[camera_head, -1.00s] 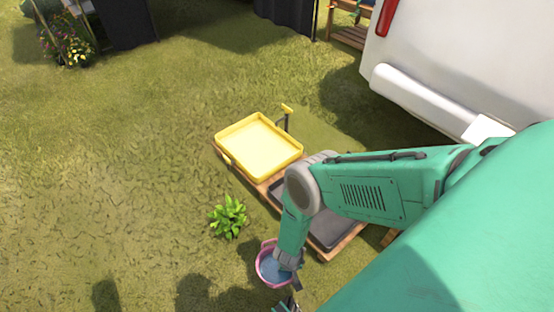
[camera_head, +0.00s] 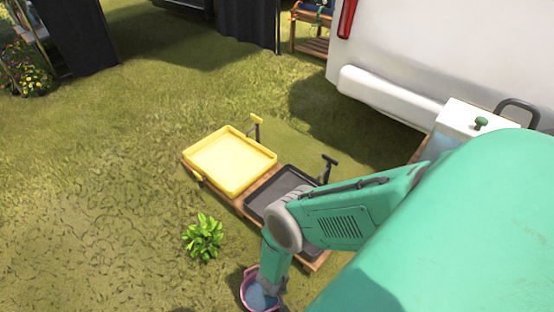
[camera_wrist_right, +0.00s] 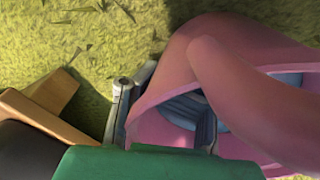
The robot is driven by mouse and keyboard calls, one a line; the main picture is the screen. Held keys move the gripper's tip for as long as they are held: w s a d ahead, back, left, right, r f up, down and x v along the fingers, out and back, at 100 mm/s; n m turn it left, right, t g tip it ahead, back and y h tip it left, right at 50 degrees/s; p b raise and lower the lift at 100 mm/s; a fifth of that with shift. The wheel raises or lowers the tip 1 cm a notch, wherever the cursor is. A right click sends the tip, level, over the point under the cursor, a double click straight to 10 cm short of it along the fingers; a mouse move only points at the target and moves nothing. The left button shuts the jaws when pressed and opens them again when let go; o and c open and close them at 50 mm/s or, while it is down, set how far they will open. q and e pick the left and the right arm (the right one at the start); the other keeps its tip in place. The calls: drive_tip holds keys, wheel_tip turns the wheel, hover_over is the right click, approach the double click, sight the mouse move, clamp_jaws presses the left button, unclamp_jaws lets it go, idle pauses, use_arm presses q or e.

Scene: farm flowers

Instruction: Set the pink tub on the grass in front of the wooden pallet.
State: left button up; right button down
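The pink tub (camera_head: 245,288), blue inside, is at the bottom of the head view, off the near side of the wooden pallet (camera_head: 240,206). My right gripper (camera_head: 272,286) is at the tub's right side, partly hidden by my arm. In the right wrist view the pink tub (camera_wrist_right: 260,100) fills the right side. There my right gripper (camera_wrist_right: 165,112) has one finger outside the tub wall and one inside, closed on the wall. I cannot tell whether the tub touches the grass. My left gripper is not in view.
A yellow tray (camera_head: 230,162) and a black tray (camera_head: 282,188) sit on the pallet. A leafy green plant (camera_head: 203,237) stands left of the tub. A white vehicle (camera_head: 410,60) is behind at the right. Open grass (camera_head: 90,200) lies left.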

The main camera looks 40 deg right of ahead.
drive_tip(key=c, duration=1.3)
unclamp_jaws()
